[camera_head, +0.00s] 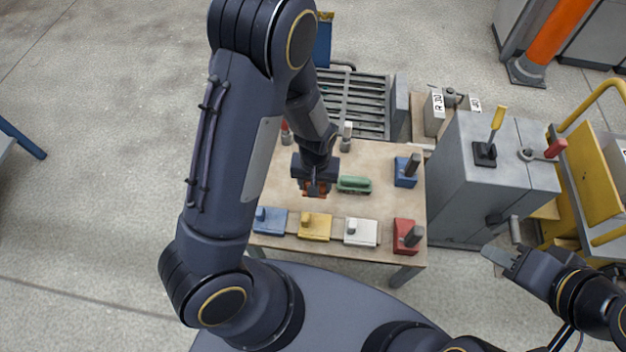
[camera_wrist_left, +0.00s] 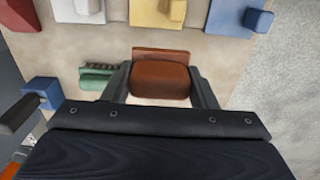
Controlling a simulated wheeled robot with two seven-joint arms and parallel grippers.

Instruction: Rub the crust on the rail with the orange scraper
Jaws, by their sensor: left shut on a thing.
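The orange scraper (camera_wrist_left: 160,78) is an orange-brown block between the two fingers of my left gripper (camera_wrist_left: 163,88) in the left wrist view. In the head view my left gripper (camera_head: 316,190) is above the beige table, shut on the scraper, which shows only as a small orange patch. A grey frame of parallel bars (camera_head: 358,102) lies behind the table; I cannot tell which part is the rail, and I make out no crust. My right gripper (camera_head: 502,257) is at the right, away from the table and apparently empty; its jaw gap is unclear.
A green brush (camera_head: 353,184) lies just right of my left gripper. Blue (camera_head: 270,220), yellow (camera_head: 314,226), white (camera_head: 361,232) and red (camera_head: 408,236) blocks line the table's front edge. A blue block (camera_head: 405,173) stands right. A grey cabinet (camera_head: 475,190) with levers stands beside the table.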

